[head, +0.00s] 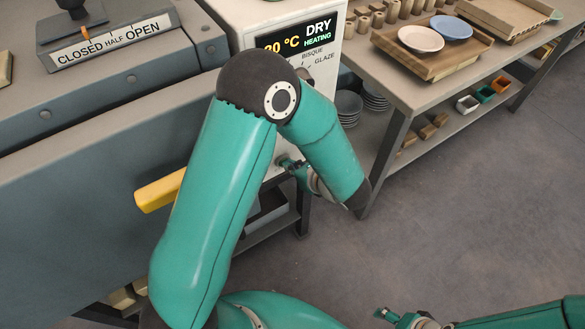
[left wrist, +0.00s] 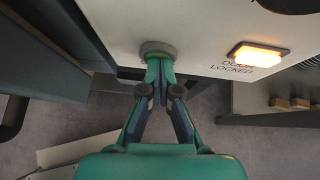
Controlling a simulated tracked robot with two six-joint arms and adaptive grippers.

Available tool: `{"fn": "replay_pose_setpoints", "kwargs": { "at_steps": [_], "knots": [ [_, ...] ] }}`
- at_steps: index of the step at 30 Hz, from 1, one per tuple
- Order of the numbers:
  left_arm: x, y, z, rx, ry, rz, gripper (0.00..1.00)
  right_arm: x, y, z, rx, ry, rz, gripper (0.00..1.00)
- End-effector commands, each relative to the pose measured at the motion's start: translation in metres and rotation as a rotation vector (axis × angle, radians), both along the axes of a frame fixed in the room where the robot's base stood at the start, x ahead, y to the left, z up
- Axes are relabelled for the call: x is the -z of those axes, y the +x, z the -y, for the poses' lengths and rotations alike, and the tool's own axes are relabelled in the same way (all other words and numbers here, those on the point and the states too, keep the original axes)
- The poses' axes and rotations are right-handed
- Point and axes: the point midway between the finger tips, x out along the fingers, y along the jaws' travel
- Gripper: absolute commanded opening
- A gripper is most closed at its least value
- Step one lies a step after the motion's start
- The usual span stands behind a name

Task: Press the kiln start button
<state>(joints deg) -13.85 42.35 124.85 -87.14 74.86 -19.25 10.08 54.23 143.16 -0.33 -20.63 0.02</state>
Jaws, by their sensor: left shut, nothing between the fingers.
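The kiln's pale control panel (head: 235,12) is partly hidden by my left arm in the head view; its display (head: 300,36) reads DRY and HEATING. In the left wrist view, a round grey button collar (left wrist: 158,48) sits on the panel's lower part. My left gripper (left wrist: 160,66) is shut and empty, its fingertips at this collar and seeming to touch it; they hide the button's middle. It also shows small in the head view (head: 286,163), below the panel. My right gripper (head: 388,314) is at the bottom edge, apart from everything; its fingers are too small to judge.
An amber lamp (left wrist: 257,54) labelled DOOR LOCKED glows right of the collar. A yellow handle (head: 157,191) sticks out left of my arm. A damper plate (head: 110,43) marked CLOSED, HALF, OPEN lies at upper left. A table with plates (head: 421,38) stands right; the floor is clear.

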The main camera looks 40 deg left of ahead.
Motion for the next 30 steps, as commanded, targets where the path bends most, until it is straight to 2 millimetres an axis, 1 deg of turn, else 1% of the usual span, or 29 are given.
{"fn": "replay_pose_setpoints", "kwargs": {
  "at_steps": [1, 3, 11, 16, 20, 23, 27, 30],
  "knots": [
    [0.002, 0.002, -0.010, -0.010, 0.009, 0.005, 0.00, 0.006, 0.000, 0.000, 0.000, 0.000, 0.000, 0.71],
    [0.000, 0.003, -0.012, -0.008, 0.013, 0.003, 0.00, 0.005, 0.000, 0.000, 0.001, 0.000, 0.000, 0.71],
    [-0.002, 0.003, -0.012, -0.008, 0.014, 0.006, 0.00, 0.004, 0.000, 0.000, 0.001, 0.000, 0.000, 0.71],
    [-0.002, 0.001, -0.003, -0.010, 0.013, 0.006, 0.00, 0.004, 0.000, 0.000, 0.001, 0.000, 0.000, 0.71],
    [-0.004, -0.002, 0.015, -0.004, 0.013, 0.007, 0.00, 0.004, 0.000, 0.000, 0.000, 0.000, 0.000, 0.71],
    [-0.006, -0.007, 0.035, 0.000, 0.011, 0.005, 0.00, 0.003, 0.000, 0.000, 0.000, 0.000, 0.000, 0.71],
    [-0.026, -0.013, 0.062, 0.003, 0.009, 0.010, 0.00, 0.004, 0.000, 0.000, 0.001, 0.000, 0.000, 0.71],
    [-0.037, -0.019, 0.079, 0.001, 0.007, 0.008, 0.00, 0.004, 0.000, 0.000, 0.001, 0.000, 0.000, 0.71]
  ]
}}
